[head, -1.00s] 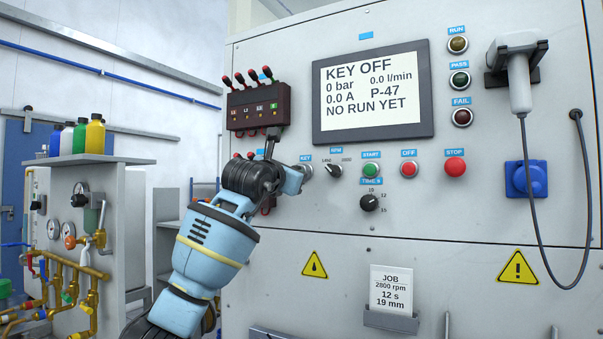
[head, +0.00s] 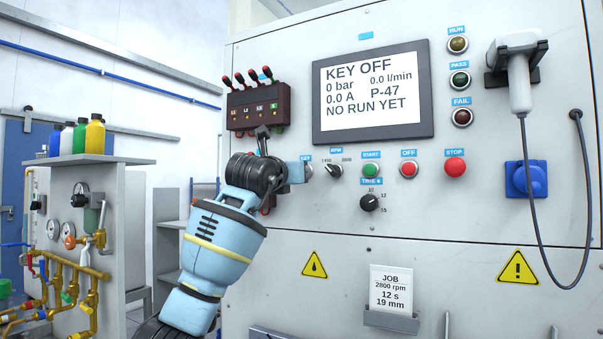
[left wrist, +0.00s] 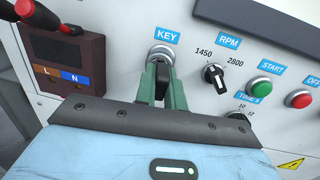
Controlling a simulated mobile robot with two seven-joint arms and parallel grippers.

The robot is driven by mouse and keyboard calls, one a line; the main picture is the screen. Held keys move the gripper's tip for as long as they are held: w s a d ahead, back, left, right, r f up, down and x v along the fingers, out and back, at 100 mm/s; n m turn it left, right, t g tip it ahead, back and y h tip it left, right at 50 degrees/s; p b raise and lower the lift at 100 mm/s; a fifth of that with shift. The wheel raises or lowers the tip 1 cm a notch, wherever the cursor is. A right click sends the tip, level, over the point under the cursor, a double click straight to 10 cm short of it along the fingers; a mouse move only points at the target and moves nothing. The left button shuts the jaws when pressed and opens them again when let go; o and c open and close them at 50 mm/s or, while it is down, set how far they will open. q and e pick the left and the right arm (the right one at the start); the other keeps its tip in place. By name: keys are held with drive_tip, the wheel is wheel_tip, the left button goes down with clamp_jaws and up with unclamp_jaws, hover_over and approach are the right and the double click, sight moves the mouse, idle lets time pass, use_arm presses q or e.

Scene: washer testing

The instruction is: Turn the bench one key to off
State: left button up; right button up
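The bench key switch (left wrist: 160,54) is a round metal lock under a blue KEY label. Its dark key (left wrist: 162,82) stands between the two green fingers of my left gripper (left wrist: 163,80), which look shut on it, one on each side. In the head view my left gripper (head: 296,172) reaches the panel from the left at the KEY label (head: 306,158), and the hand mostly hides the lock. The screen (head: 372,92) reads KEY OFF, 0 bar, 0.0 A and NO RUN YET. My right gripper is not in view.
The RPM knob (left wrist: 214,76), green START button (left wrist: 258,88) and red OFF button (head: 408,169) are to the right. A dark terminal box (head: 258,106) with red-tipped plugs is above the hand. The TIME knob (head: 369,203) is lower right.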

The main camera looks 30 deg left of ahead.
use_arm(q)
drive_tip(key=o, duration=0.5)
drive_tip(key=shift+o, duration=0.2)
drive_tip(key=v, duration=0.7)
drive_tip(key=shift+s, duration=0.45)
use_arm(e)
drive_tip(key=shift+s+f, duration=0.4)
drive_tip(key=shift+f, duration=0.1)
